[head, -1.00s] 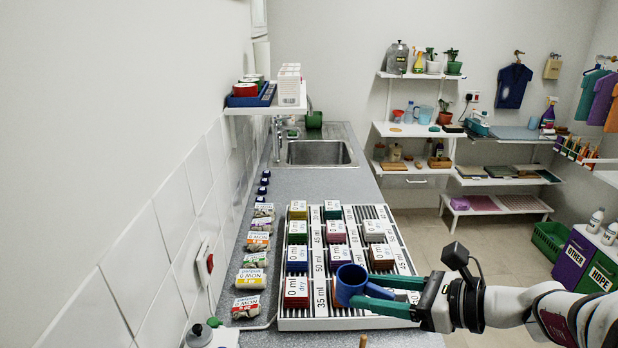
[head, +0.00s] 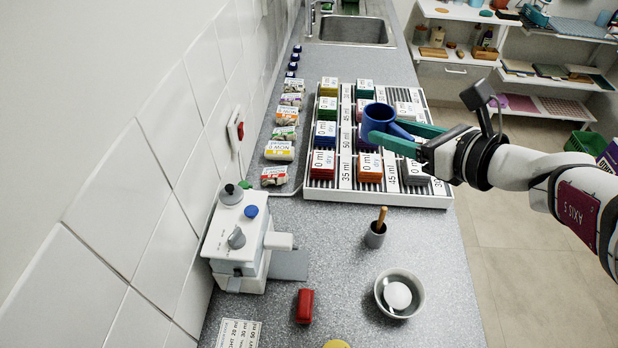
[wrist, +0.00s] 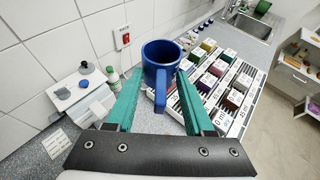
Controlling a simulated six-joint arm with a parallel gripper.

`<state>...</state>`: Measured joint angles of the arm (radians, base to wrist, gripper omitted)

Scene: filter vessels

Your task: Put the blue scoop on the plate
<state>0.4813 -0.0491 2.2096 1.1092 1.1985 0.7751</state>
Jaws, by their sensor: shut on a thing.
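The blue scoop (head: 378,120) is a cup-like vessel with a side handle. My gripper (head: 385,131) is shut on its handle and holds it upright above the slatted rack. In the wrist view the scoop (wrist: 161,53) stands beyond my green fingertips, its handle (wrist: 160,92) between them; its inside looks empty. A flat grey plate (head: 289,266) lies at the foot of a white device (head: 236,245) on the counter, nearer the camera and to the left of my gripper. No other plate is clear to see.
The white rack (head: 440,200) holds several coloured blocks with labels. Several labelled packets (head: 278,151) line its left side.

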